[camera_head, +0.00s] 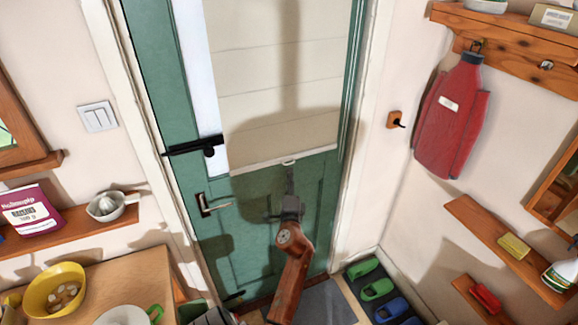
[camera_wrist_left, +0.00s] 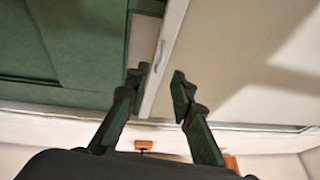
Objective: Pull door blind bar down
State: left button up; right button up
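The cream door blind (camera_head: 275,100) hangs over the upper part of the green door (camera_head: 240,255). Its pale bottom bar (camera_head: 250,167) runs across the door near mid-height, with a small pull tab (camera_head: 289,162) at its middle. My left gripper (camera_head: 289,178) points up just below the tab. In the left wrist view the left gripper (camera_wrist_left: 159,73) is open, with its fingers apart. The bar (camera_wrist_left: 160,60) shows between the fingertips there, and I cannot tell whether they touch it. My right gripper is not in view.
A black latch (camera_head: 195,147) and a door handle (camera_head: 210,205) are on the door's left side. A red bag-like item (camera_head: 450,120) hangs on the right wall. Shelves line both side walls. Green clogs (camera_head: 375,285) stand on the floor at right.

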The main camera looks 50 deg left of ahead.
pick_arm(q)
jog(key=x, duration=0.6)
jog(key=shift+s, duration=0.1)
grip_shut()
dwell(0.6)
